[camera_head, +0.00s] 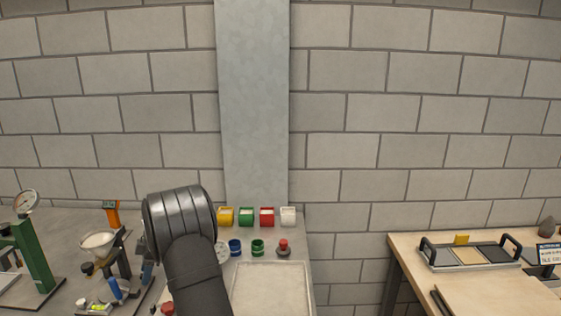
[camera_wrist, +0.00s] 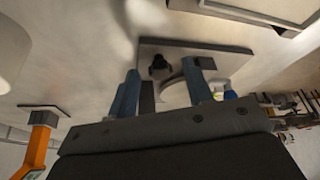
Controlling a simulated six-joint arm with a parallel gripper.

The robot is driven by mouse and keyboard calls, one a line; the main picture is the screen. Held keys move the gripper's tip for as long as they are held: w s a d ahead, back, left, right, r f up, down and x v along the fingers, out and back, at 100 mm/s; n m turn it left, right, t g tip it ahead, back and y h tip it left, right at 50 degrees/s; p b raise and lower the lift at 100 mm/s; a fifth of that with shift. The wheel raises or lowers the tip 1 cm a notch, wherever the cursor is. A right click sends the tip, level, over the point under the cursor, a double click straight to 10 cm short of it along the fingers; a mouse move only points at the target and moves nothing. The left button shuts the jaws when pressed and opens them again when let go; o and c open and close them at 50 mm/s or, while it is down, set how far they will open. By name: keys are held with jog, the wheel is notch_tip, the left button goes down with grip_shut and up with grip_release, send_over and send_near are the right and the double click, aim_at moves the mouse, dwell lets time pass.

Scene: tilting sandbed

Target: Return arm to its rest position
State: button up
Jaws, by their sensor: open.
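My gripper (camera_wrist: 160,68) shows in the wrist view with its two blue fingers spread apart. Nothing is held between them. A plate with a small black knob (camera_wrist: 159,66) and part of a pale round thing show beyond the fingers; I cannot tell the distance. In the head view my dark arm rises from the bottom, left of the sand tray (camera_head: 235,290), and bends over at a thick black joint. Blue parts that look like the fingers show left of this joint, near the funnel stand, partly hidden.
A white funnel (camera_head: 98,242) and a green gauge press (camera_head: 35,258) stand at left. Yellow, green, red (camera_head: 267,217) and white bins line the back. Small blue and green cups (camera_head: 257,247) and a red-topped knob (camera_head: 283,248) sit before them. A wooden table (camera_head: 410,250) stands at right.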

jog(key=m, duration=0.1)
jog(key=m+t, duration=0.1)
jog(key=shift+s+d+r+m, duration=0.1)
jog(key=shift+s+r+m, duration=0.1)
jog(key=shift+m, duration=0.2)
jog(key=m+t, duration=0.1)
jog(key=m, duration=0.3)
jog(key=shift+s+m+t+y, duration=0.15)
jog(key=shift+m+t+y, duration=0.15)
jog(key=shift+t, duration=0.1)
jog(key=shift+s+m+t+h, duration=0.1)
jog(key=shift+m+t+h, duration=0.35)
jog(key=shift+m, duration=1.15)
jog(key=shift+s+m+t+h, duration=0.15)
jog(key=shift+m+t, duration=0.6)
jog(key=shift+m, duration=0.85)
